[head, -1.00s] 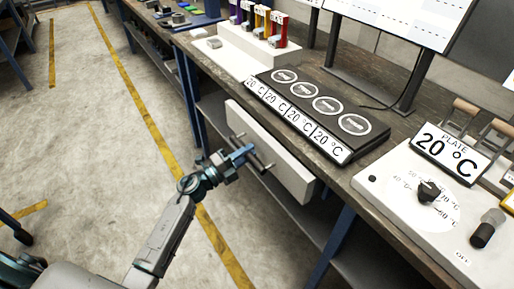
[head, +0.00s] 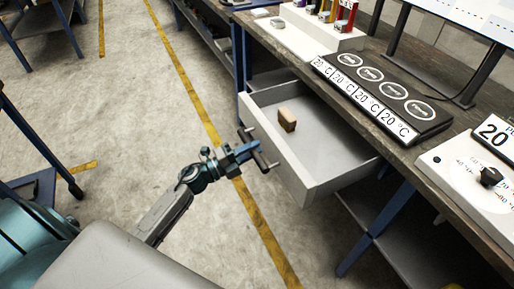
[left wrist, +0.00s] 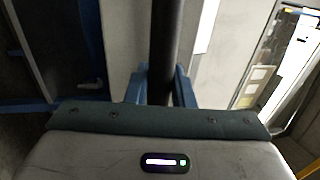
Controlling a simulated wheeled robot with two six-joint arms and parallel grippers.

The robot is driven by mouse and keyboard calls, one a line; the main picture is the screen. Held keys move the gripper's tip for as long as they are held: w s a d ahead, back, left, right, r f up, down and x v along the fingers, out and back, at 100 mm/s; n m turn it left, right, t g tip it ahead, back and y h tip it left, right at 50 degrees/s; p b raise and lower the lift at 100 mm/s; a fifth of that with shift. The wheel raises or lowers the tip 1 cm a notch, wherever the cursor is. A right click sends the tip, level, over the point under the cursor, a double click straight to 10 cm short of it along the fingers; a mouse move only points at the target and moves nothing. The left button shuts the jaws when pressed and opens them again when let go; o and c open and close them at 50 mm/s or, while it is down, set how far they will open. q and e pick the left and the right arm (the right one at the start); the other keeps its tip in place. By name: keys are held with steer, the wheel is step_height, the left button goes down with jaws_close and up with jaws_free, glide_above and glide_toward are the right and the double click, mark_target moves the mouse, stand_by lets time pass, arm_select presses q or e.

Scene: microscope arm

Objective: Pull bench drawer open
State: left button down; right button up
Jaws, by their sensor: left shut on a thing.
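The bench drawer (head: 335,165) is open below the bench top in the head view, its pale inside showing. A small brown block (head: 287,119) stands in it. The dark bar handle (head: 259,150) is on the drawer's front. My left gripper (head: 250,151) is shut on the handle. In the left wrist view the dark handle (left wrist: 164,50) runs between the blue fingers of my left gripper (left wrist: 158,86). My right gripper is not in view.
The bench top carries a black panel with several round plates (head: 380,92), a white rack (head: 310,35) and a white control box (head: 470,170). A blue bench leg (head: 375,230) stands at the drawer's right. The floor at left is mostly clear.

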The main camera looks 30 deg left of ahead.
arm_select(q)
steer(key=shift+s+a, duration=0.15)
steer(key=shift+s, duration=0.1)
steer(key=c, duration=1.3)
jaws_free()
steer(key=shift+f, duration=0.1)
steer(key=shift+b+v, duration=1.3)
steer(key=shift+v, duration=4.05)
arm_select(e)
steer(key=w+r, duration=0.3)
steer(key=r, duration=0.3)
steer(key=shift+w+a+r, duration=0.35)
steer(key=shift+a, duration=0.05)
arm_select(q)
steer(key=shift+a, duration=0.1)
